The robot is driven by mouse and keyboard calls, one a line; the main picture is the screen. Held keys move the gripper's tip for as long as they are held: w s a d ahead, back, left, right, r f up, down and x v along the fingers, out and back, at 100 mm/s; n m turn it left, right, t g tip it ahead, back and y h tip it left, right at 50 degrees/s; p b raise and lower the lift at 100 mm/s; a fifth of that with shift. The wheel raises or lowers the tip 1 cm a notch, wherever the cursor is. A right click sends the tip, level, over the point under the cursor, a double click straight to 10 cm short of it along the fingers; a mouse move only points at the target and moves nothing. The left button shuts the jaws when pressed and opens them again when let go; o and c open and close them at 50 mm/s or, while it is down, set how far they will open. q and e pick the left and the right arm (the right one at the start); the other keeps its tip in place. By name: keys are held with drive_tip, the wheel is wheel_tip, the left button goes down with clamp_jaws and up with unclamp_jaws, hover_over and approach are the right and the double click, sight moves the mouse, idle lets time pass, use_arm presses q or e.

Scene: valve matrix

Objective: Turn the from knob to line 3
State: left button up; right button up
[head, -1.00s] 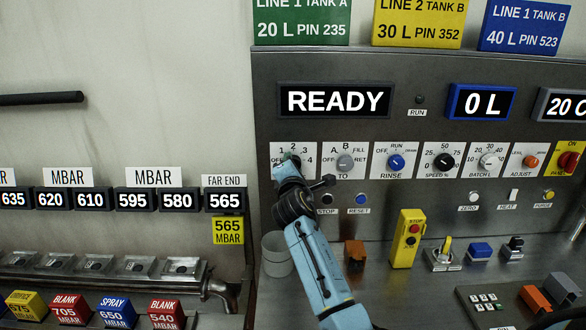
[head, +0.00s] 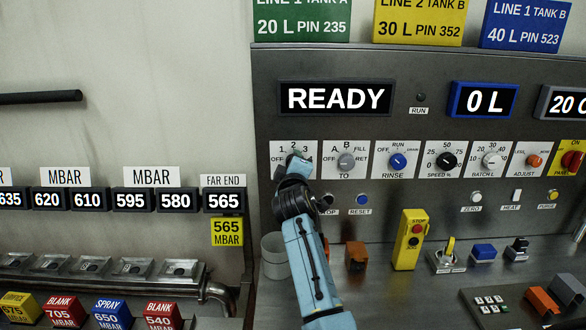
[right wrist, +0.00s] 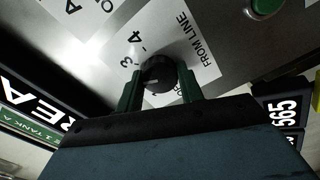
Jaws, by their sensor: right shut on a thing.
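The from knob (right wrist: 160,68) is a round black knob on a white plate (right wrist: 200,48) marked FROM LINE, with 3 and 4 legible in the right wrist view. My right gripper (right wrist: 159,80) is shut on it, one dark green finger on each side. In the head view my right gripper (head: 298,164) covers most of the knob, on the leftmost plate (head: 276,150) of the row. I cannot tell which number the pointer faces. My left gripper is not in view.
The TO knob (head: 346,161) is close on the right, then the blue RINSE knob (head: 397,161). The display (head: 335,98) above reads READY. A grey cup (head: 274,256) and a yellow pendant box (head: 410,240) stand on the shelf below.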

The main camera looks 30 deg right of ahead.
drive_tip(key=shift+f+m+b, duration=0.1)
drive_tip(key=shift+m+b, duration=0.3)
drive_tip(key=shift+m, duration=1.6)
drive_tip(key=o, duration=1)
drive_tip(key=shift+s, duration=0.1)
drive_tip(key=v, duration=1.3)
drive_tip(key=shift+s, duration=0.15)
